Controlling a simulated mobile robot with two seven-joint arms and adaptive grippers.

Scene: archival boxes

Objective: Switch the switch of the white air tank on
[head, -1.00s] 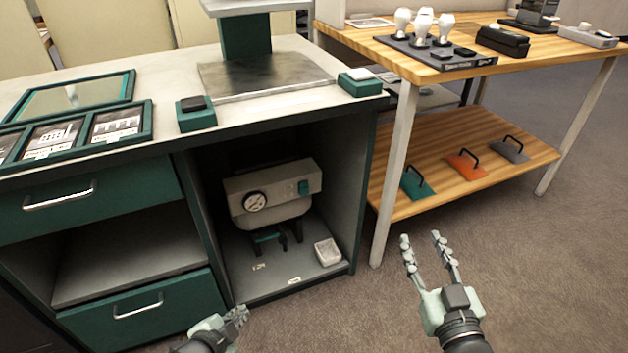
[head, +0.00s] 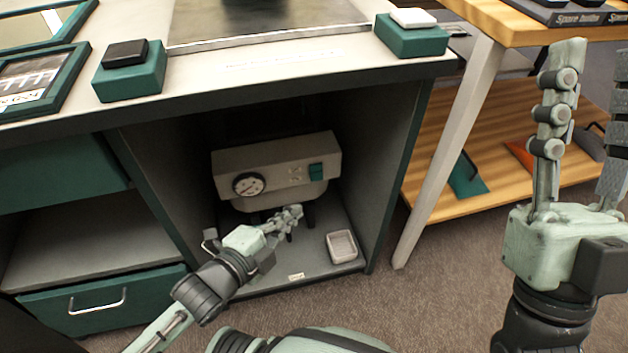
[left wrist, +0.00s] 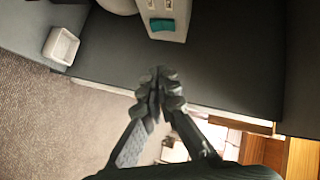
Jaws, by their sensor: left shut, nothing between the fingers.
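The white air tank (head: 275,165) stands in the open bay under the bench. Its front panel has a round gauge (head: 249,184) at the left and a green switch (head: 316,172) at the right. Whether the switch is on or off I cannot tell. The switch also shows in the left wrist view (left wrist: 162,24), near the top edge. My left gripper (head: 292,214) is shut and empty, at the mouth of the bay, in front of and below the tank in the head view. It appears apart from the tank. My right gripper (head: 585,90) is open and empty at the right.
A small white tray (head: 342,246) sits on the bay floor, right of the tank. The bay's side walls and the bench top (head: 230,62) enclose the tank. A wooden shelf table (head: 480,205) stands at the right. Green drawers (head: 105,300) are at the left.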

